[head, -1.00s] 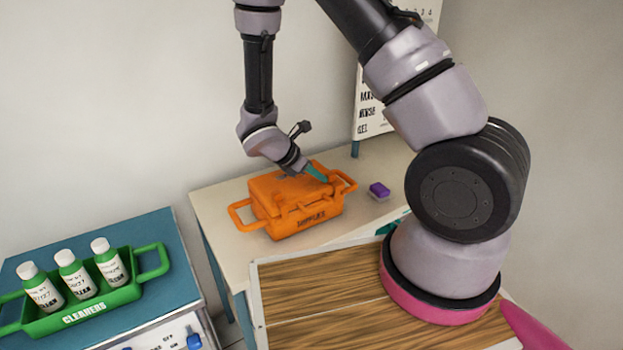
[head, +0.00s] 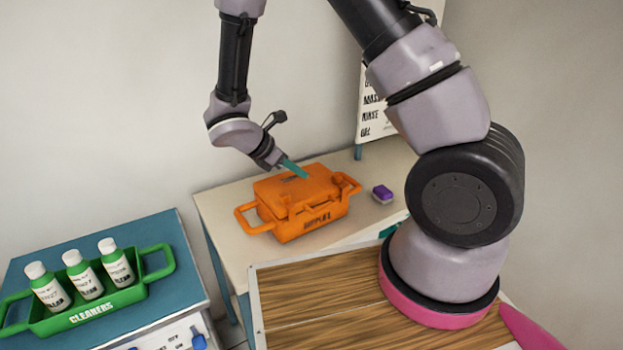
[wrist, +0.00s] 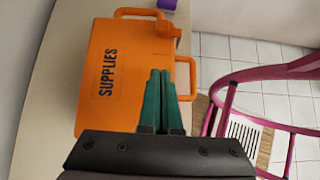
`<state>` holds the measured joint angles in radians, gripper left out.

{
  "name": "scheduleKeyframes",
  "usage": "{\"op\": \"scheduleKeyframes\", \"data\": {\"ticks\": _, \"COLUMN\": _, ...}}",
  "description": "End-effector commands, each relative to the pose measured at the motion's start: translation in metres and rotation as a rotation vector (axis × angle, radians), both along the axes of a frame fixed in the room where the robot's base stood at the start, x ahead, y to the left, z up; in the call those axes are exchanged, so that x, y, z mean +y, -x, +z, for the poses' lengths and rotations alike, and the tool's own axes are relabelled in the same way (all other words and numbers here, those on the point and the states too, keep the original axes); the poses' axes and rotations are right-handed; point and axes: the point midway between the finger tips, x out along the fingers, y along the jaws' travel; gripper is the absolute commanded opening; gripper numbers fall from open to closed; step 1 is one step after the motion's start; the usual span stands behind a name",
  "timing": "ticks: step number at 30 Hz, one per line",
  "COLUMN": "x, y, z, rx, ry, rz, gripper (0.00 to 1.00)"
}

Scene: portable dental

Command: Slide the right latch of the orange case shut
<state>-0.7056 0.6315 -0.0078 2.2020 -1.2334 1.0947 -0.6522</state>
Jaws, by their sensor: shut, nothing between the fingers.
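The orange case (head: 310,215) stands closed on the pale table, its lettered front facing my body. In the head view, a small raised orange piece at the lid's right front corner (head: 339,180) looks like the right latch; its exact position is too small to tell. My gripper (head: 304,175) has teal fingers, shut and empty, over the lid to the left of that piece. In the wrist view, the fingers (wrist: 160,72) partly cover the case (wrist: 105,75). An orange block (wrist: 166,30) shows beyond the fingertips. I cannot tell whether the fingers touch the case.
A purple block (head: 382,193) lies right of the case. The case has looped handles at its ends. A wood-grain surface (head: 310,300) lies in front.

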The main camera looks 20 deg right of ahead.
Motion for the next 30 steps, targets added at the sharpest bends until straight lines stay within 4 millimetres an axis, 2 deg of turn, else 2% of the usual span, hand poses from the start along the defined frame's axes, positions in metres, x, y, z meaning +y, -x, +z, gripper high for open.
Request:
{"op": "scheduleKeyframes", "data": {"ticks": 3, "x": 0.012, "y": 0.004, "z": 0.014, "rx": -0.002, "ry": -0.002, "rz": -0.001, "gripper": 0.00}}
{"op": "scheduleKeyframes", "data": {"ticks": 8, "x": 0.021, "y": 0.007, "z": 0.022, "rx": -0.001, "ry": 0.001, "rz": -0.001, "gripper": 0.00}}
{"op": "scheduleKeyframes", "data": {"ticks": 19, "x": 0.022, "y": 0.007, "z": 0.024, "rx": 0.000, "ry": 0.000, "rz": -0.003, "gripper": 0.00}}
{"op": "scheduleKeyframes", "data": {"ticks": 22, "x": 0.017, "y": 0.007, "z": 0.032, "rx": -0.017, "ry": -0.023, "rz": -0.042, "gripper": 0.00}}
{"op": "scheduleKeyframes", "data": {"ticks": 26, "x": 0.001, "y": 0.010, "z": 0.062, "rx": -0.087, "ry": -0.120, "rz": -0.196, "gripper": 0.00}}
{"op": "scheduleKeyframes", "data": {"ticks": 30, "x": -0.025, "y": 0.021, "z": 0.109, "rx": -0.208, "ry": -0.288, "rz": -0.474, "gripper": 0.00}}
